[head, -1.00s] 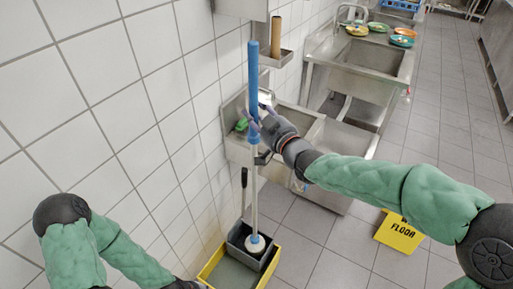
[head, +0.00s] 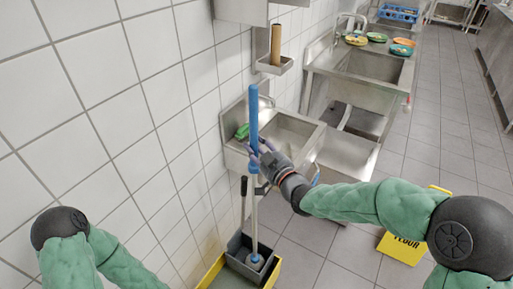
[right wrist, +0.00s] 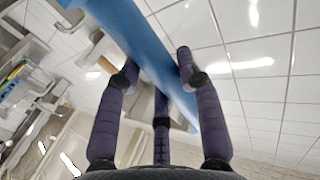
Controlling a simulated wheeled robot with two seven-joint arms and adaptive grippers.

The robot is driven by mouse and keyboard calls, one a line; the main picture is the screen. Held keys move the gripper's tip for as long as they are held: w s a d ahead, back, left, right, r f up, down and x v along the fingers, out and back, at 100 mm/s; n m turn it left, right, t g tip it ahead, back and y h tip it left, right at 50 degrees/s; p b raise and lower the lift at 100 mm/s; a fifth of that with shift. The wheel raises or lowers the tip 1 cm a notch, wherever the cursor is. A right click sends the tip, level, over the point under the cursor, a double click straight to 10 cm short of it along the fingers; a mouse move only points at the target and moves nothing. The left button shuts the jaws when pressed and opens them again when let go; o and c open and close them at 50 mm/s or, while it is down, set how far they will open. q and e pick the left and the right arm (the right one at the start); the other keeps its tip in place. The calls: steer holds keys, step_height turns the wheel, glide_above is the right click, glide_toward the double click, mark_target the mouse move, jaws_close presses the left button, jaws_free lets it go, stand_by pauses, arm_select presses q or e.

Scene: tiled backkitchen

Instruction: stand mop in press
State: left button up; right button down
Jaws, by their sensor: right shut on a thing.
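The mop has a blue handle (head: 253,108), a pale pole (head: 254,215) and a grey-looking mop head (head: 255,262). It stands nearly upright. Its head is down inside the grey press (head: 235,243) on the yellow bucket (head: 212,271); whether it touches the press floor I cannot tell. My right gripper (head: 256,152) is shut around the lower part of the blue handle. The right wrist view shows the handle (right wrist: 150,50) running between the fingers. My left arm comes in at lower left, but its gripper is out of the picture.
A tiled wall (head: 110,120) runs along the left. A steel sink (head: 290,135) stands just behind the mop, with another sink counter holding dishes (head: 402,50) farther back. A yellow floor sign (head: 402,248) is at right, partly behind my right arm. Floor beyond is clear.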

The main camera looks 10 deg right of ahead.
stand_by(0.3)
steer(key=c, duration=0.8)
jaws_free()
steer(key=shift+f, duration=0.1)
